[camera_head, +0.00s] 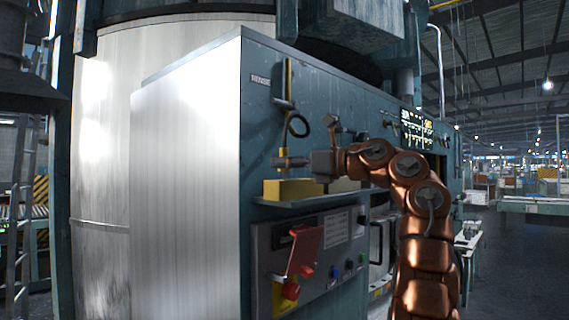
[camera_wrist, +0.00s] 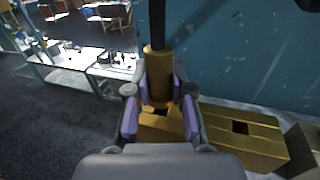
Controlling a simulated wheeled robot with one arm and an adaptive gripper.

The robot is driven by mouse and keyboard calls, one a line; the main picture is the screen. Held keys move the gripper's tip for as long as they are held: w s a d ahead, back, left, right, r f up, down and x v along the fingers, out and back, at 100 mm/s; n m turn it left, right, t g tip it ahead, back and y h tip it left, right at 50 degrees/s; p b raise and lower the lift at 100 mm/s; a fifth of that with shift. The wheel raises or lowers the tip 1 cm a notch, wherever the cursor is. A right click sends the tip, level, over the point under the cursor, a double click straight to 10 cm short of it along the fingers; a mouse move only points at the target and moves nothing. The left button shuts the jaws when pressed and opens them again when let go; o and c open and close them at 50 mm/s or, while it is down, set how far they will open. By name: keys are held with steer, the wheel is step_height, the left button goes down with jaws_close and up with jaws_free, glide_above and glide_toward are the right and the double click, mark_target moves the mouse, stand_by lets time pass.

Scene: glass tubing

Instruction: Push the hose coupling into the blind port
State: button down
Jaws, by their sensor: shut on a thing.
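The hose coupling (camera_wrist: 157,75) is a brass-coloured cylinder with a black hose (camera_wrist: 157,18) rising from its top. In the wrist view my gripper (camera_wrist: 158,92) has its purple-padded fingers shut on it from both sides, and it looks upright. In the head view my gripper (camera_head: 292,162) is over a shelf on the teal machine wall. Below it is a yellow block (camera_head: 293,189). I cannot tell which opening is the blind port.
A grey block (camera_wrist: 303,138) stands right of the yellow block. The teal wall (camera_wrist: 240,60) is close by. Below the shelf (camera_head: 270,202) is a control panel (camera_head: 310,250) with a red lever (camera_head: 304,248). Dark floor (camera_wrist: 50,130) is open at left in the wrist view.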

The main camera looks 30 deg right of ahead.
steer(key=shift+f+b, duration=0.8)
steer(key=shift+f, duration=0.2)
steer(key=c, duration=0.9)
jaws_free()
steer(key=shift+c, duration=0.2)
steer(key=v, duration=1.2)
